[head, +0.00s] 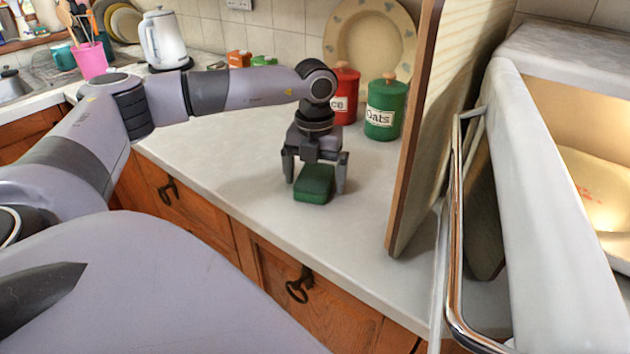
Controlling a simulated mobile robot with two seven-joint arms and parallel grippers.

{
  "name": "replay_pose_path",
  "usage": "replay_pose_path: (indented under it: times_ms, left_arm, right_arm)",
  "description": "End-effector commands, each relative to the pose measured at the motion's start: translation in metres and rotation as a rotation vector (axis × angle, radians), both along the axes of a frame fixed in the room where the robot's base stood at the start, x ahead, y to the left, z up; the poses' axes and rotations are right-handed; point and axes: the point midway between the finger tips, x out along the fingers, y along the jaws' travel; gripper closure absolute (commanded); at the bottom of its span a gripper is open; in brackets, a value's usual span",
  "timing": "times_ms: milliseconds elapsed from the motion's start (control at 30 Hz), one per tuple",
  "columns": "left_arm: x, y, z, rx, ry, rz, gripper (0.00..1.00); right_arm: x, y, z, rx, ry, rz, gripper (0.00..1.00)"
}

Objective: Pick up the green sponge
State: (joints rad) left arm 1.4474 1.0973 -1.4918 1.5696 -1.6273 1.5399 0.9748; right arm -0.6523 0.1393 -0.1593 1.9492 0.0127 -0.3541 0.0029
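The green sponge (314,186) lies on the pale countertop in the middle of the head view. My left gripper (315,180) points down over it, with one finger on the sponge's left side and one on its right. The fingers are spread wide and the sponge sits between them. I cannot tell whether either finger touches it. The gripper's body hides part of the space above the sponge's back edge. My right gripper is not in view.
A green oats canister (384,112) and a red canister (345,95) stand behind the gripper. A tall wooden board (425,130) stands to the right, beside a white appliance (555,220) with a metal rail. A white kettle (162,40) is farther back left. Counter around the sponge is clear.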

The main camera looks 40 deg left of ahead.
Motion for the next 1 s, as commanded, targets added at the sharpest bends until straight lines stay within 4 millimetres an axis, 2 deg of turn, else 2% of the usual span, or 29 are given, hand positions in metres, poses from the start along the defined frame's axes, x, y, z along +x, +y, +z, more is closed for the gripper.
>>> replay_pose_path:
  times_ms: [33,167,267,300,667,867,1000]
  left_arm:
    - [0.000,0.000,0.000,0.000,0.000,0.000,0.14]
    - [0.000,0.000,0.000,0.000,0.000,0.000,0.56]
    - [0.000,0.000,0.000,0.000,0.000,0.000,0.56]
    - [0.000,0.000,0.000,0.000,0.000,0.000,0.61]
    - [0.001,0.000,0.007,0.000,-0.001,0.000,0.62]
    - [0.001,0.000,0.034,-0.001,-0.004,0.000,0.62]
    - [0.001,-0.001,0.070,-0.002,-0.007,-0.001,0.62]
  right_arm:
    - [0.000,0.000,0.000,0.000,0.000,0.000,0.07]
    - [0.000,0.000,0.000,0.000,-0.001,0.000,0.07]
    - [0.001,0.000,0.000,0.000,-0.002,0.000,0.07]
    - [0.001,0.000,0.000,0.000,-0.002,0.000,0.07]
    - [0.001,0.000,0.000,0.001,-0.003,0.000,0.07]
    - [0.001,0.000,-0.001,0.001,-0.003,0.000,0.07]
    - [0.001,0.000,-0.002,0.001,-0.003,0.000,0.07]
